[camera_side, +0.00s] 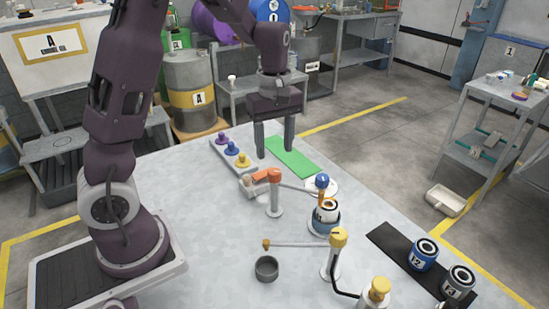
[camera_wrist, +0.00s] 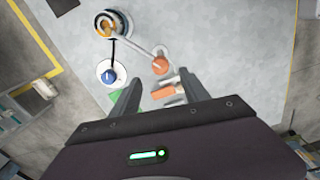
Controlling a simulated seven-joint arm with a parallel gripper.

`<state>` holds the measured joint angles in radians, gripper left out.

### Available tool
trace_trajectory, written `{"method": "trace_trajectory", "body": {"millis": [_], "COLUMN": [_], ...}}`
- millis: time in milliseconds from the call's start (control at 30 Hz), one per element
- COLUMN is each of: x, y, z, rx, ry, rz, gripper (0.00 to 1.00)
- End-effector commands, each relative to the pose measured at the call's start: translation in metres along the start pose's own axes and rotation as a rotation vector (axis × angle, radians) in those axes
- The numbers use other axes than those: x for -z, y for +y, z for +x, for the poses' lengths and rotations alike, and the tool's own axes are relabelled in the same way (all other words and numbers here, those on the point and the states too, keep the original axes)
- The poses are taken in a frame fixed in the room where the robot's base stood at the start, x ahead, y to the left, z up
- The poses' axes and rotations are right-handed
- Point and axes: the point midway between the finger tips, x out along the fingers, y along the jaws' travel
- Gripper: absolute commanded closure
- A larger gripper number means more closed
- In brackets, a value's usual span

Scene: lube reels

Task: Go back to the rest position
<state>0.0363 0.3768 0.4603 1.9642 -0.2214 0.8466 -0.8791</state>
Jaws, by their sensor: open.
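My gripper (camera_side: 275,150) points down above the table, at the near-left side of the green mat (camera_side: 292,157). Its two fingers are apart, with nothing held between them; they also show apart in the wrist view (camera_wrist: 160,84).
A grey tray (camera_side: 247,170) with purple, blue and yellow knobs lies left of the gripper. A yellow-topped post (camera_side: 338,240) with an arm, a grey cup (camera_side: 266,268), a yellow-capped piece (camera_side: 377,290) and a black mat (camera_side: 392,243) with two reels stand nearer the camera.

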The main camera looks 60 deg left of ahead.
Motion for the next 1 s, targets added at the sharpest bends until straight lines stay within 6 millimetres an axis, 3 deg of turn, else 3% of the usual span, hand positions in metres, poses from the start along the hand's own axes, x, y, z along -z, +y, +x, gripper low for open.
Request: {"method": "trace_trajectory", "body": {"millis": [300,367,433,533,633,800,1000], "x": [-0.001,-0.007,-0.026,-0.067,-0.103,-0.134,-0.14], "y": [-0.001,-0.004,-0.014,-0.05,-0.097,-0.159,-0.181], "z": [-0.005,-0.013,-0.037,-0.082,-0.11,-0.118,-0.113], "rx": [-0.002,-0.021,-0.077,-0.196,-0.294,-0.353,-0.345], "ry": [-0.001,-0.008,-0.018,0.001,0.09,0.3,0.405], "rz": [0.004,0.044,0.168,0.479,0.819,1.24,1.396], "gripper": [0.47,0.47,0.47,0.47,0.47,0.47,0.47]}}
